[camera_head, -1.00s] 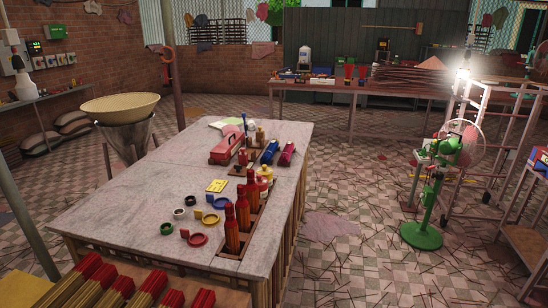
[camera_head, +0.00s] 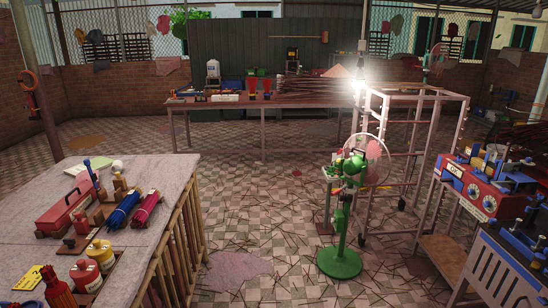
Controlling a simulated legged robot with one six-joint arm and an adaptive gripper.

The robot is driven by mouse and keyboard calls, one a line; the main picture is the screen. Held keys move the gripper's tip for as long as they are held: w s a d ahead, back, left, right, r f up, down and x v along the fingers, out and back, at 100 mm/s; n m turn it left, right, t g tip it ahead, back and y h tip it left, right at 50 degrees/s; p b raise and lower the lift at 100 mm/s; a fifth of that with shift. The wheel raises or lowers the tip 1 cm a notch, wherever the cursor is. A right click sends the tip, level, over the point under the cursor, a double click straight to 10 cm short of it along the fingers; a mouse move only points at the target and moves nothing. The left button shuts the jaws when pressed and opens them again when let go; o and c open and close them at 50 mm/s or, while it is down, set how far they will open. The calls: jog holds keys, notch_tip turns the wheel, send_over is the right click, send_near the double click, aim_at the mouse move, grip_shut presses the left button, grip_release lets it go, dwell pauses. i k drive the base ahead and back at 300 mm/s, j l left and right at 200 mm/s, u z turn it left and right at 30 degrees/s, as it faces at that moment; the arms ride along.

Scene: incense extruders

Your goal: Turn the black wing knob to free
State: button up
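I cannot make out a black wing knob in this view; any such knob is too small to tell or hidden. A red and blue machine (camera_head: 482,187) with pale lettering and two round dials on its front stands on the right. A green pedestal fan (camera_head: 341,262) stands upright on the floor right of centre, with small green and red parts at its head. My gripper is not in view.
A long table (camera_head: 262,104) stands at the back, a metal rack (camera_head: 411,165) behind the fan. Tiled floor between bench and fan is open, with scattered sticks.

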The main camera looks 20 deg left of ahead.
aim_at(70, 242)
jog(key=i+j+u, duration=0.1)
jog(key=i+u, duration=0.7)
jog(key=i+l+u, duration=0.4)
jog(key=i, duration=0.15)
jog(key=i+j+u, duration=0.1)
jog(key=u, duration=0.3)
jog(key=i+u, duration=0.25)
jog(key=u, duration=0.15)
jog(key=i+u, duration=0.2)
jog(key=u, duration=0.2)
jog(key=i+l+u, duration=0.15)
jog(key=u, duration=0.25)
jog(key=i+l+u, duration=0.1)
jog(key=i+u, duration=0.15)
jog(key=u, duration=0.15)
jog(key=i+l+u, duration=0.15)
jog(key=i+u, duration=0.25)
jog(key=k, duration=0.1)
